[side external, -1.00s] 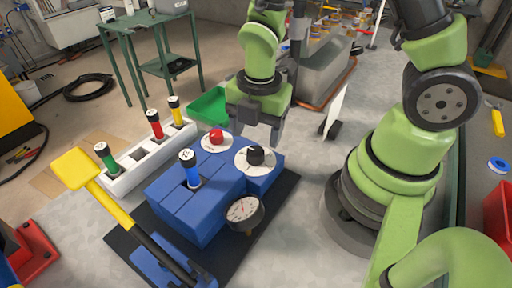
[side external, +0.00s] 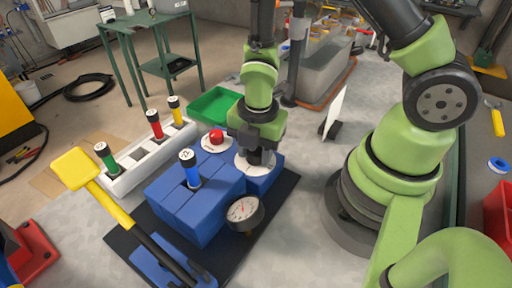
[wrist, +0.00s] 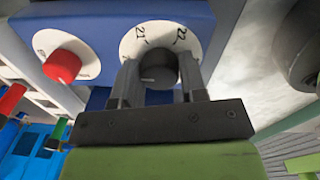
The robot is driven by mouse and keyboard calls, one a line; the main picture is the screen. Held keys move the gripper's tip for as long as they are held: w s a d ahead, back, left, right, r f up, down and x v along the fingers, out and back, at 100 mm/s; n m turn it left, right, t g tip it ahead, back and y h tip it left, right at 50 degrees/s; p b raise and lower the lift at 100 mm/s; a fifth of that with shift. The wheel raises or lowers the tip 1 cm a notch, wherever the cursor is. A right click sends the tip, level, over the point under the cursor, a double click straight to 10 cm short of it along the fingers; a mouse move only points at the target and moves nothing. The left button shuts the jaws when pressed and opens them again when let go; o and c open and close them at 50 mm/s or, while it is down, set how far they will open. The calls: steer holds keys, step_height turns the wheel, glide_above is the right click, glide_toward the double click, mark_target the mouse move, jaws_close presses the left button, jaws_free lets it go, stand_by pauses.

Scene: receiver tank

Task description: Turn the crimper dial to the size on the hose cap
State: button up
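The blue crimper block (side external: 216,203) stands on a dark mat. Its dial is a black knob (wrist: 158,66) on a white face (wrist: 188,50) marked 21 and 22 in the wrist view. A pale mark shows on the knob's lower left. My gripper (wrist: 160,82) points at the dial, one finger on each side of the knob; whether the fingers press on it or stand just clear, I cannot tell. A blue hose (side external: 193,176) stands upright in the crimper, its white cap (side external: 186,154) reading what looks like 22.
A red knob (wrist: 62,66) on a white disc sits beside the dial. A gauge (side external: 243,211) is at the crimper's front. A white rack (side external: 130,176) holds green, red and yellow hoses. A yellow-handled lever (side external: 80,170) crosses the front left. A green tray (side external: 211,104) lies behind.

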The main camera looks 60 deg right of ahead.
mark_target(258, 151)
steer(key=shift+c, duration=0.6)
steer(key=shift+m, duration=0.8)
steer(key=o, duration=0.9)
steer(key=shift+o, duration=0.2)
step_height(258, 151, up, 10)
steer(key=shift+s, duration=0.15)
